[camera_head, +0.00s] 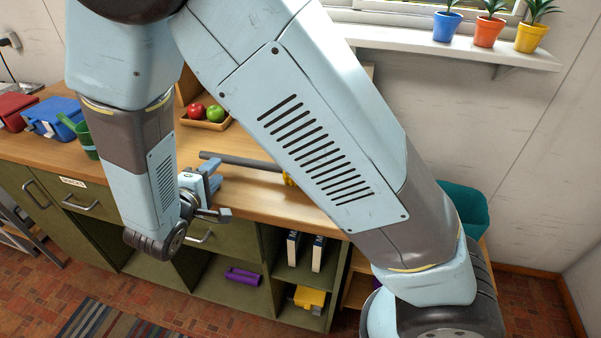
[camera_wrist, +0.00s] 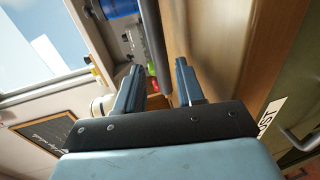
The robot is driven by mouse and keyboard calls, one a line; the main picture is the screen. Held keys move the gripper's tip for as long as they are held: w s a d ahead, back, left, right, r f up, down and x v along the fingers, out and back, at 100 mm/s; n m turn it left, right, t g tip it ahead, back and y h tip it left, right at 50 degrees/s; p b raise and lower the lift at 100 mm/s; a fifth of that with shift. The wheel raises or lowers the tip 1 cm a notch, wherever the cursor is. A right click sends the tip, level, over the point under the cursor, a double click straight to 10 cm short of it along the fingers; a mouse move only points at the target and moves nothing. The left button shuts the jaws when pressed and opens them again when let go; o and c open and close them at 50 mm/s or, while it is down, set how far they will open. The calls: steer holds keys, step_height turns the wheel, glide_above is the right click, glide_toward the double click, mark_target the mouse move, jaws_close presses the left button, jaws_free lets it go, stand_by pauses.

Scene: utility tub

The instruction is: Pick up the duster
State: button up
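A dark grey rod (camera_head: 240,160) lies on the wooden counter in the head view. It looks like the duster's handle. A bit of yellow (camera_head: 288,180) shows at its right end, mostly hidden behind my arm. My gripper (camera_head: 216,184) is at the counter's front edge, on the near side of the rod and apart from it. In the wrist view my gripper (camera_wrist: 158,70) is open with nothing between its fingers. The rod (camera_wrist: 154,40) shows there beyond the fingertips, roughly in line with the gap between them.
A wooden tray (camera_head: 204,124) with a red and a green apple stands behind the rod. Several potted plants stand on the sill. A teal bin (camera_head: 462,205) is at the right.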

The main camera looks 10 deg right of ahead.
mark_target(225, 161)
steer(key=shift+x, duration=2.65)
steer(key=shift+d, duration=0.1)
jaws_close()
